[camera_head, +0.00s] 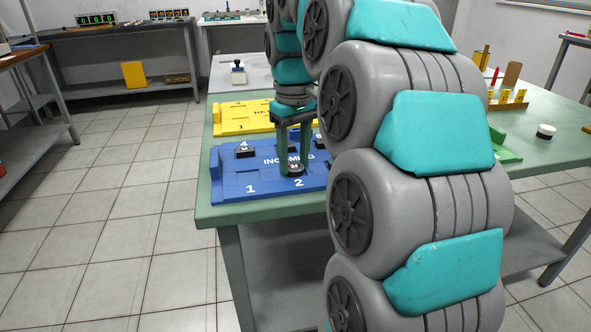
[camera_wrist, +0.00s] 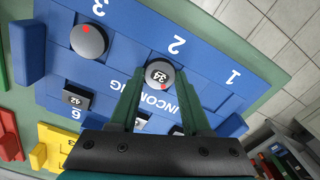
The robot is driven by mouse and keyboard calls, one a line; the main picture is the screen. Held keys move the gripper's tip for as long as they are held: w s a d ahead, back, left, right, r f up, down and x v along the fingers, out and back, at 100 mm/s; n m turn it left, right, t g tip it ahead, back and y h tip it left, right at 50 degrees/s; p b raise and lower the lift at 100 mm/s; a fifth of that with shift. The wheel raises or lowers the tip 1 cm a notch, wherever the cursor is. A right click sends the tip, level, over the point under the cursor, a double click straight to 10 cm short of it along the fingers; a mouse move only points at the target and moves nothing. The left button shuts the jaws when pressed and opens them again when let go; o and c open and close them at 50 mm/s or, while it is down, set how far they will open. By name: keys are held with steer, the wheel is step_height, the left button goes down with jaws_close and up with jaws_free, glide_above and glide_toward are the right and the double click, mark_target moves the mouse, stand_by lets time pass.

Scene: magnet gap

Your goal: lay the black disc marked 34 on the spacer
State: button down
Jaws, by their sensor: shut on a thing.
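The black disc marked 34 (camera_wrist: 160,74) is between my fingertips near the number 2 of the blue INCOMING tray (camera_wrist: 205,58). My gripper (camera_wrist: 158,80) is shut on it. In the head view my gripper (camera_head: 292,170) points down over the front of the blue tray (camera_head: 228,188), with the disc (camera_head: 295,169) at its tips. I cannot tell whether the disc rests on the tray or hangs just above it. I cannot pick out the spacer for sure in either view; my arm hides much of the table.
A dark round piece with a red dot (camera_wrist: 88,41) stands by number 3, and a block marked 42 (camera_wrist: 75,99) by number 6. A yellow tray (camera_head: 236,115) lies behind the blue one. A white-and-black round piece (camera_head: 546,131) stands at the right, near a wooden rack (camera_head: 508,104).

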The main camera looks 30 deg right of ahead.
steer(key=shift+r+p, duration=1.45)
steer(key=shift+r, duration=1.1)
steer(key=shift+f, duration=0.1)
